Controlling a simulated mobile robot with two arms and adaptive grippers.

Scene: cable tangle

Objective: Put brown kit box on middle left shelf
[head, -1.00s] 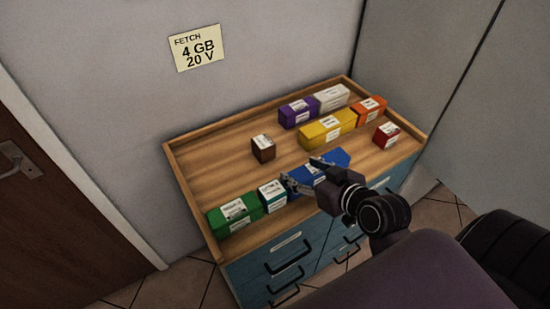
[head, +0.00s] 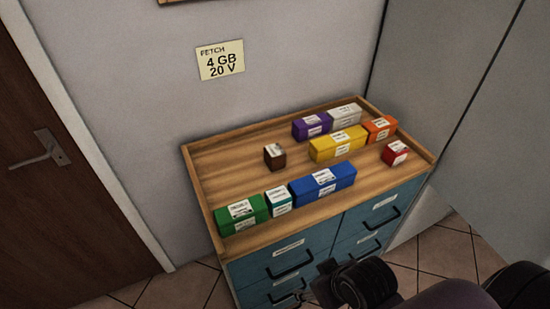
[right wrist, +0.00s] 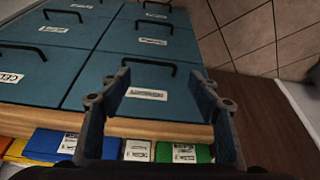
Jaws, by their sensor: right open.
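The brown kit box (head: 275,155) is a small dark brown cube with a white label on top. It stands upright near the middle left of the wooden cabinet top (head: 222,176) in the head view, with bare wood around it. My right gripper (right wrist: 160,95) is open and empty in the right wrist view, with the drawer fronts between and beyond its fingers. In the head view it is small and dark, low in front of the drawers and well away from the brown box. My left gripper is not in view. No middle left shelf can be made out.
Green (head: 241,213), teal-and-white (head: 278,202) and blue (head: 322,184) boxes line the front edge. Purple, white, yellow, orange and red (head: 395,153) boxes stand behind and right. A raised rim borders the top. A door (head: 60,190) is at left; a FETCH note (head: 220,60) hangs above.

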